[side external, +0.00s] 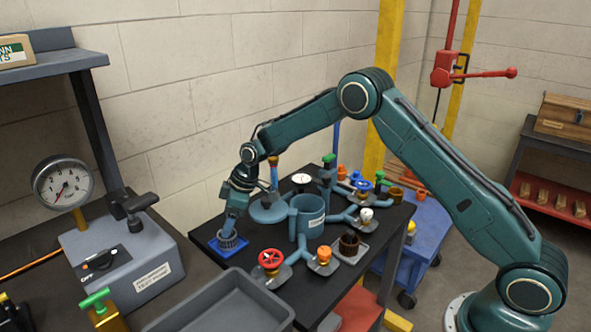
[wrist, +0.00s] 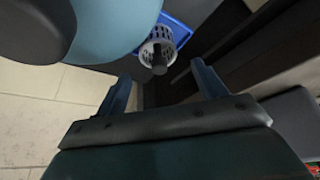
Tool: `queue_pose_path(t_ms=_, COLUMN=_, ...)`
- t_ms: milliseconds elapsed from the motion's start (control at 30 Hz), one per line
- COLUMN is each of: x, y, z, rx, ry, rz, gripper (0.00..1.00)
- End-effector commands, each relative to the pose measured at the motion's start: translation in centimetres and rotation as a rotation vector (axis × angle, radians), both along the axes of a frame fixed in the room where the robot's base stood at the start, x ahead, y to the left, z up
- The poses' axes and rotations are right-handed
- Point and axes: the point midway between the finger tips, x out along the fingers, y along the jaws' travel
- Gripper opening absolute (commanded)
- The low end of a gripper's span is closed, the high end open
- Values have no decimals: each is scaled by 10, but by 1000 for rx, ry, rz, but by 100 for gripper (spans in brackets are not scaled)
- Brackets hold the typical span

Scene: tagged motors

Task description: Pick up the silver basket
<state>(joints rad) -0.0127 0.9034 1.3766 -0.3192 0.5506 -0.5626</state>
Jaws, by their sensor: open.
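The silver basket (side external: 229,241), a small slotted cup, stands on a blue square tray (side external: 216,250) at the left edge of the dark table. In the wrist view the basket (wrist: 160,45) is pale and slotted, with a dark knob or post at its near end, and the blue tray (wrist: 182,32) shows behind it. My gripper (side external: 235,222) is just above the basket and overlaps it in the side view. In the wrist view my gripper (wrist: 160,82) has its two blue fingers wide apart, with the basket beyond and roughly between them. I cannot tell whether they touch it.
A dark brown basket (side external: 349,243) stands on a grey plate to the right. Between them is a teal pipe assembly (side external: 307,215) with red (side external: 271,260) and blue (side external: 363,185) valve wheels. A grey bin (side external: 222,305) sits in front, and a gauge (side external: 62,185) at left.

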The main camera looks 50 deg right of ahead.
Motion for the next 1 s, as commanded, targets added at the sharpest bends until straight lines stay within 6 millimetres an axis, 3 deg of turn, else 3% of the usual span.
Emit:
queue_pose_path(t_ms=267, x=1, y=1, z=-5, rx=-1, ry=1, rz=0, gripper=70)
queue_pose_path(t_ms=700, x=13, y=13, z=-43, rx=-1, ry=1, rz=0, gripper=70)
queue_pose_path(t_ms=1000, x=15, y=15, z=-47, rx=-1, ry=-1, rz=-1, gripper=70)
